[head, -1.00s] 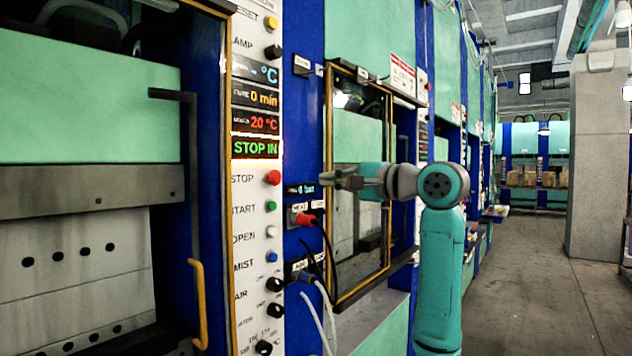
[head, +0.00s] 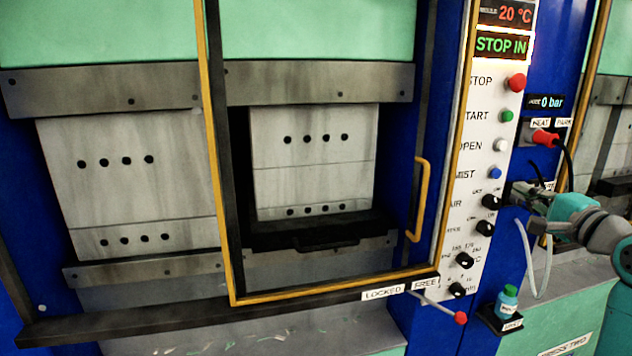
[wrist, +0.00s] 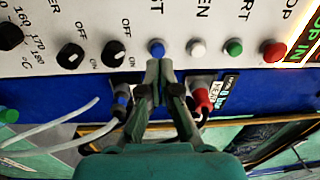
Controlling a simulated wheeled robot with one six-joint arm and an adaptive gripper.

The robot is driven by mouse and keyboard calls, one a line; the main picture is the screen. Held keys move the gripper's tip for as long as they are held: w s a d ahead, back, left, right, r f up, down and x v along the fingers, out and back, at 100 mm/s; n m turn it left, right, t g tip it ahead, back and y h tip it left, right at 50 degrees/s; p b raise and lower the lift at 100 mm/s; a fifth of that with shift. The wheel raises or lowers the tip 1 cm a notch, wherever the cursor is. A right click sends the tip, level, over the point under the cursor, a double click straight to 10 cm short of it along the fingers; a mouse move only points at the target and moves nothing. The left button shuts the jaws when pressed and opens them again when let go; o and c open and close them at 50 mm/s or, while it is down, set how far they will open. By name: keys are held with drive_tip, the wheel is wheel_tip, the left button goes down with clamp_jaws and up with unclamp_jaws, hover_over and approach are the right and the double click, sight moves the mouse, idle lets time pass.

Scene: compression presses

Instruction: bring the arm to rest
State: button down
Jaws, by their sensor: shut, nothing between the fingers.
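My gripper (head: 521,192) is at the right edge of the head view, in front of the blue post beside the control panel (head: 487,150). It also shows in the wrist view (wrist: 160,64), with its two fingertips together and nothing between them. The fingertips appear close below the blue MIST button (wrist: 157,48) in that view; I cannot tell whether they touch the panel. My teal and grey arm runs off the right edge of the head view.
A red plug (head: 544,138) with a black cable sits near my gripper. White hoses (head: 527,255) hang below it. A small teal bottle (head: 507,300) stands on a black holder. The press guard (head: 340,292) has a yellow frame and a handle (head: 419,200).

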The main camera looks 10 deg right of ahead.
drive_tip(key=s+a+f+n+g+h, duration=0.15)
drive_tip(key=a+f, duration=0.35)
drive_tip(key=f, duration=0.5)
drive_tip(key=s+a+f, duration=0.2)
drive_tip(key=a+f, duration=0.3)
drive_tip(key=f, duration=0.5)
drive_tip(key=s+a+f+n+h, duration=0.1)
drive_tip(key=a+f, duration=0.4)
drive_tip(key=f, duration=0.6)
drive_tip(key=s+a+f+n+g, duration=0.1)
drive_tip(key=s+a+f+n, duration=0.1)
drive_tip(key=s+a+f, duration=0.4)
drive_tip(key=s+a+f+n+y, duration=0.1)
drive_tip(key=s+a+f+n, duration=0.25)
drive_tip(key=s, duration=0.45)
drive_tip(key=s+a+f+n+g, duration=0.1)
drive_tip(key=s+a+f+n, duration=0.1)
drive_tip(key=s+a+f, duration=0.45)
drive_tip(key=s+a+r+n+y, duration=0.1)
drive_tip(key=s+a+r+n, duration=0.1)
drive_tip(key=s, duration=0.7)
drive_tip(key=s+a+r+n+y, duration=0.1)
drive_tip(key=s+r+n, duration=0.3)
drive_tip(key=s, duration=0.6)
drive_tip(key=shift+a+r+n, duration=0.15)
drive_tip(key=shift+a+n, duration=0.55)
drive_tip(key=shift+n, duration=0.4)
